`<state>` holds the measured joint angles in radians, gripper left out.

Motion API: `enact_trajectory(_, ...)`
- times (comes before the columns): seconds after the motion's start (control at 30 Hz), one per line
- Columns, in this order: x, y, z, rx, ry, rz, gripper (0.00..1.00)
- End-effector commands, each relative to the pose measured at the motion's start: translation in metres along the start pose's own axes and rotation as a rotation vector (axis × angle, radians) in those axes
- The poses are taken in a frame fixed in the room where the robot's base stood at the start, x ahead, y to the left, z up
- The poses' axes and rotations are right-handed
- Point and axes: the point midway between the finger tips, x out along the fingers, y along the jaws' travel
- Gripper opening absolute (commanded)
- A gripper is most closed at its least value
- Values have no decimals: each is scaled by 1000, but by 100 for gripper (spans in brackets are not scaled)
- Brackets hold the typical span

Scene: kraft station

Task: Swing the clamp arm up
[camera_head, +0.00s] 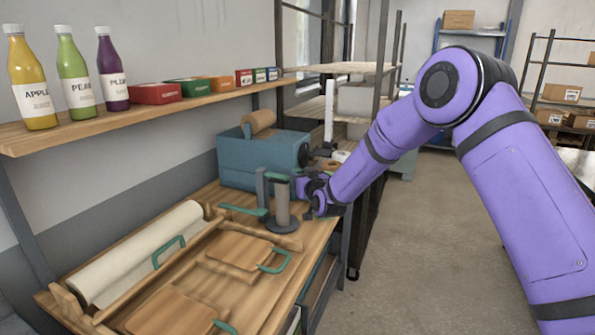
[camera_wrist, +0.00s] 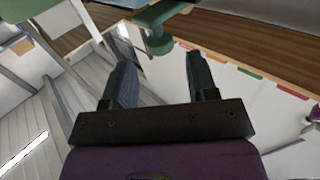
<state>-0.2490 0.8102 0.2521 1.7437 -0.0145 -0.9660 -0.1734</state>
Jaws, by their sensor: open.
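A green lever, which looks like the clamp arm (camera_head: 243,210), lies nearly level beside a grey upright post (camera_head: 262,187) on the wooden bench. A grey cylinder (camera_head: 283,207) on a dark round base stands just right of it. My gripper (camera_head: 318,205) is at the bench's right edge, right of the cylinder. In the wrist view my gripper (camera_wrist: 158,60) is open with nothing clearly held. A green part with a rounded end (camera_wrist: 157,42) shows at the top, near the gap between the fingers; I cannot tell whether it touches them.
A blue box (camera_head: 245,160) with a brown roll on it stands behind the post. A white paper roll (camera_head: 140,252) and wooden boards (camera_head: 238,252) with green handles lie at the front. A shelf (camera_head: 150,115) with bottles and small boxes hangs above. The floor at right (camera_head: 420,250) is clear.

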Motion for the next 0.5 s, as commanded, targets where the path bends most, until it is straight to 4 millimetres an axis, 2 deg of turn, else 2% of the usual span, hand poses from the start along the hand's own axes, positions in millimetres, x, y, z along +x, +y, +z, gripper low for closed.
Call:
enact_trajectory(0.2,33,0,1,1,0,-1,53)
enact_trajectory(0.5,48,0,0,0,-1,-1,53)
